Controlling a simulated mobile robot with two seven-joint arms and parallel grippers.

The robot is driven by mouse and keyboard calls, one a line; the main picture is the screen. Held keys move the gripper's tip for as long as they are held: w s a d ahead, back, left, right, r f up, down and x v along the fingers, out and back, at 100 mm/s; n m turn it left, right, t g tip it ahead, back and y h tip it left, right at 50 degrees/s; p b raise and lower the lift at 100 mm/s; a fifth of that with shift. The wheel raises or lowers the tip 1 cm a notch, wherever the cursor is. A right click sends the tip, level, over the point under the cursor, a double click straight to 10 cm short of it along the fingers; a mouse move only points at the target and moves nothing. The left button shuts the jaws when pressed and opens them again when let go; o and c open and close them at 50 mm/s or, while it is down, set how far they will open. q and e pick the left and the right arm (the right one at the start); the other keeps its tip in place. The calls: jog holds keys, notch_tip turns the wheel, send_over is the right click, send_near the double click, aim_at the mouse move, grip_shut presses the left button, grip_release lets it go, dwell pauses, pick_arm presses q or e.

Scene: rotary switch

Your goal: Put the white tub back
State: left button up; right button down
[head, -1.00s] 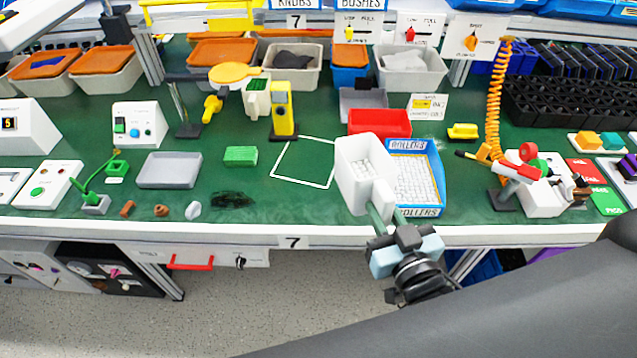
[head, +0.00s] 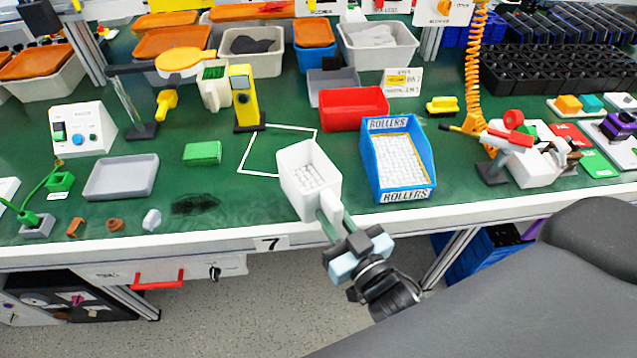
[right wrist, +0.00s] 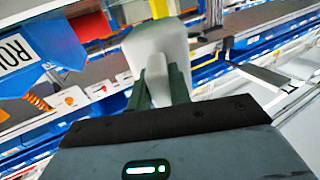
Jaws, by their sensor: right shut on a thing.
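The white tub (head: 296,160) holds small white pieces and is held in my right gripper (head: 332,212) near the front of the green bench. The gripper is shut on the tub's front tab. The tub covers the right part of a white outlined square (head: 262,174) on the bench top. I cannot tell whether it touches the bench. In the right wrist view the tub (right wrist: 158,45) stands between the fingers of the gripper (right wrist: 160,85). My left gripper is not in view.
A blue ROLLERS box (head: 424,160) stands close to the right of the tub. A red tray (head: 354,107) and a yellow device (head: 241,95) stand behind. A green block (head: 203,153) and a grey tray (head: 121,177) lie to the left.

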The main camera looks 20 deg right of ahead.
jog(key=w, duration=0.3)
jog(key=w+d, duration=0.1)
jog(key=w, duration=0.2)
jog(key=w+d, duration=0.1)
jog(key=w, duration=0.3)
jog(key=shift+d+f+p, duration=0.1)
jog(key=shift+f+p, duration=0.2)
jog(key=shift+f, duration=0.1)
jog(key=f, duration=0.3)
jog(key=shift+w+d+b, duration=0.1)
jog(key=shift+w+b, duration=0.2)
jog(key=shift+w, duration=0.05)
jog(key=shift+f, duration=0.3)
jog(key=shift+f, duration=0.2)
jog(key=c, duration=1.3)
grip_release()
